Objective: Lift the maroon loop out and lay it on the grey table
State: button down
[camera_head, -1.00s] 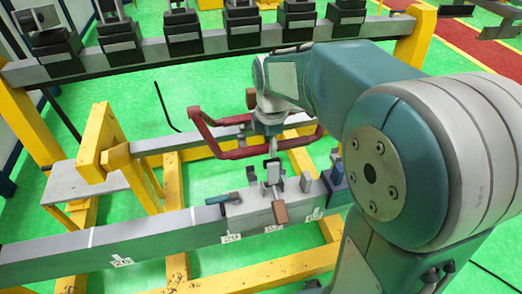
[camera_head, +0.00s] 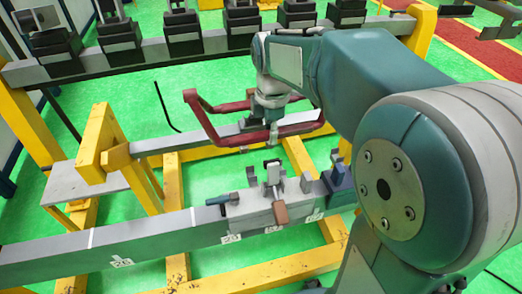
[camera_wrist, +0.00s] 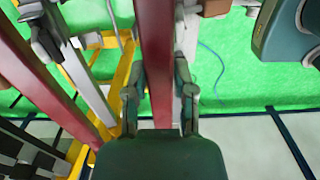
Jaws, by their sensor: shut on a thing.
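The maroon loop (camera_head: 205,122) hangs in the air above the grey beam and its clamps in the head view. My gripper (camera_head: 272,135) is shut on the loop's near bar. In the wrist view, one maroon bar (camera_wrist: 156,40) runs between the fingers of my gripper (camera_wrist: 157,75), and the loop's other long bar slants at the left. A small grey table (camera_head: 75,186) stands at the left in the head view, lower than the loop and apart from it. My wrist hides part of the loop's right side.
Below the loop, a clamp fixture (camera_head: 262,212) with upright prongs sits on the near grey beam (camera_head: 155,236). A yellow post (camera_head: 97,145) rises beside the grey table. A rear rail (camera_head: 150,52) carries several black blocks. Green floor shows between the yellow frames.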

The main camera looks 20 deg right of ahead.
jog(key=shift+r, duration=1.1)
